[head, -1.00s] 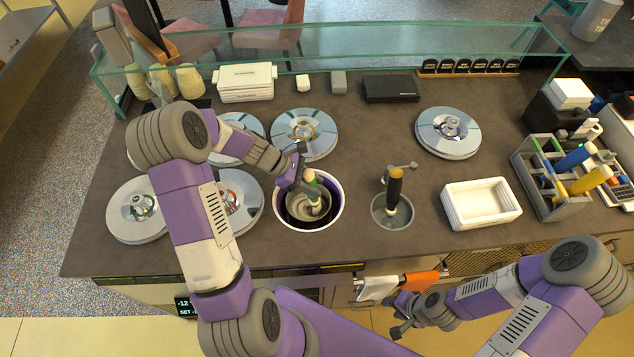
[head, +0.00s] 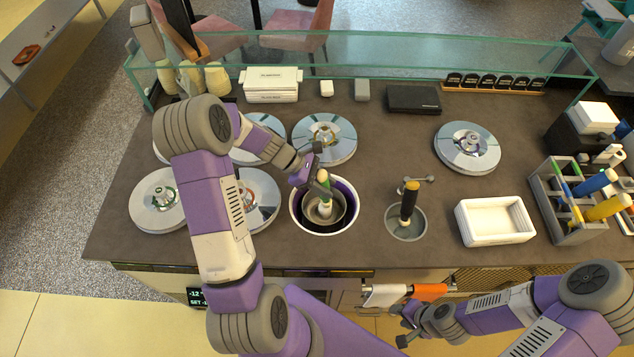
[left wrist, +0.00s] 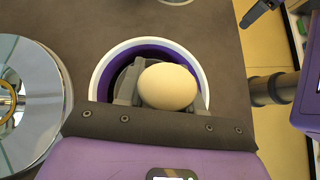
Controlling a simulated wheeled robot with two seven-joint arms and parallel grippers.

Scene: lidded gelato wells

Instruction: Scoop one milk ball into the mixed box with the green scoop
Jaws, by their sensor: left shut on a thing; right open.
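My left gripper (head: 318,180) is shut on the green scoop (head: 325,186), whose handle shows green and cream. The scoop stands nearly upright inside an open well (head: 293,212) with a white rim and purple inner wall. In the left wrist view a cream rounded end (left wrist: 168,86) sits between the fingers (left wrist: 130,88) over the same well (left wrist: 97,78). The scoop's lower end and the well's contents are not clear. An open white box (head: 495,207) stands at right; I see no label on it. My right gripper (head: 405,330) is open and empty in front of the counter.
Silver lids (head: 325,140) cover the wells around the open one. A glass screen (head: 400,58) runs along the back. A grey caddy (head: 565,205) stands far right.

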